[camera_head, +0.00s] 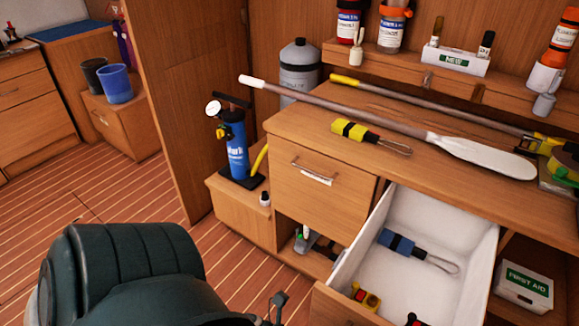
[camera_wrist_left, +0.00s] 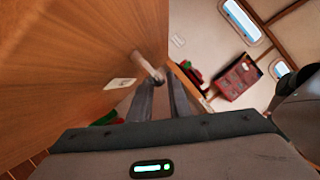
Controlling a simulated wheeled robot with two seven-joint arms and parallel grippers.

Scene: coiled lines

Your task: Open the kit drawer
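In the head view one drawer (camera_head: 410,205) of the wooden cabinet stands pulled out, with a white interior. A blue-and-black tool with a wire loop (camera_head: 405,244) and a yellow item (camera_head: 366,297) lie in it. The drawer beside it (camera_head: 325,190) is closed and has a metal handle (camera_head: 312,173). In the left wrist view the two fingers of my left gripper (camera_wrist_left: 160,85) are a little apart. A metal handle (camera_wrist_left: 147,66) on a wooden front (camera_wrist_left: 75,65) is at their tips; whether they clamp it is unclear. My right gripper is not in view.
A long paddle (camera_head: 360,115) and a yellow-handled tool (camera_head: 358,132) lie on the cabinet top. A blue pump (camera_head: 236,145) stands to the left. A first aid box (camera_head: 525,288) sits lower right.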

